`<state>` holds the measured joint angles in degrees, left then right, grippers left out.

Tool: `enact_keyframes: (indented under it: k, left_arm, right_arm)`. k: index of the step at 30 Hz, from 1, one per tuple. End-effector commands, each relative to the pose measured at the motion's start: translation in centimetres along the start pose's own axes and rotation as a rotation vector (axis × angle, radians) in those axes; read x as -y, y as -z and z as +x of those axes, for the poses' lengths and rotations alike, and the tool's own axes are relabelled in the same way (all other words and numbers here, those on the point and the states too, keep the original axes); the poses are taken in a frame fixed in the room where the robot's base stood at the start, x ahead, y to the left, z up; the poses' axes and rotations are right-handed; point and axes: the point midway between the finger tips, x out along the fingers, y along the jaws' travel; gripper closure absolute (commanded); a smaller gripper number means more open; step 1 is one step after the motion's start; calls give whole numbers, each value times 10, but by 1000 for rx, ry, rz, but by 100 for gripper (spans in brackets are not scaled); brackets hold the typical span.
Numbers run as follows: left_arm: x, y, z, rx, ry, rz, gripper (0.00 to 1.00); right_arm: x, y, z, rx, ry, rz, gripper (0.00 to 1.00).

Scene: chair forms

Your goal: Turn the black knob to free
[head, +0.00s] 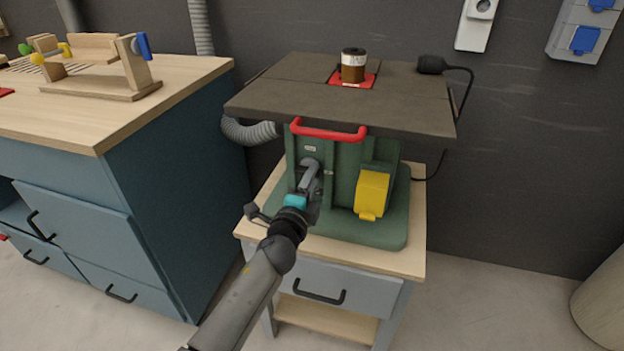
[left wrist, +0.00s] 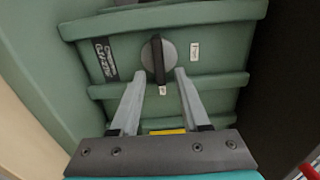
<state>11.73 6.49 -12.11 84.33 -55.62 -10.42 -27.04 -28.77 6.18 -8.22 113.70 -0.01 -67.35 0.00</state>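The black knob (left wrist: 158,58) is a bar across a round grey disc on the green machine front, seen in the left wrist view. Its bar stands nearly upright in that picture. Small white labels sit below and to the right of it, too small to read. My left gripper (left wrist: 159,76) is open, with one finger to each side of the knob and gaps between; I cannot tell whether the tips reach its depth. In the head view the left gripper (head: 310,170) is at the front of the green machine (head: 340,165) and hides the knob. My right gripper is not in view.
The machine carries a dark tabletop (head: 290,95), a red bar handle (head: 328,133) and a yellow box (head: 371,194). It stands on a small wooden-topped cabinet (head: 395,258). A blue workbench (head: 180,180) stands to the left. Floor shows to the right.

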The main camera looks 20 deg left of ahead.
Motion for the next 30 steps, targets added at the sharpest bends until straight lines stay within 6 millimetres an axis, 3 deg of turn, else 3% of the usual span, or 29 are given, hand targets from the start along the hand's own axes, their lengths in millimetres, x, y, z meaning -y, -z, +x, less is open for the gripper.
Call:
enact_keyframes:
  k: [11,30]
  left_arm:
    - [0,0,-7,0,-1,-2,54]
    - [0,0,-104,2,-2,-3,54]
  right_arm:
    - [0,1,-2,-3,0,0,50]
    - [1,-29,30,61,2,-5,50]
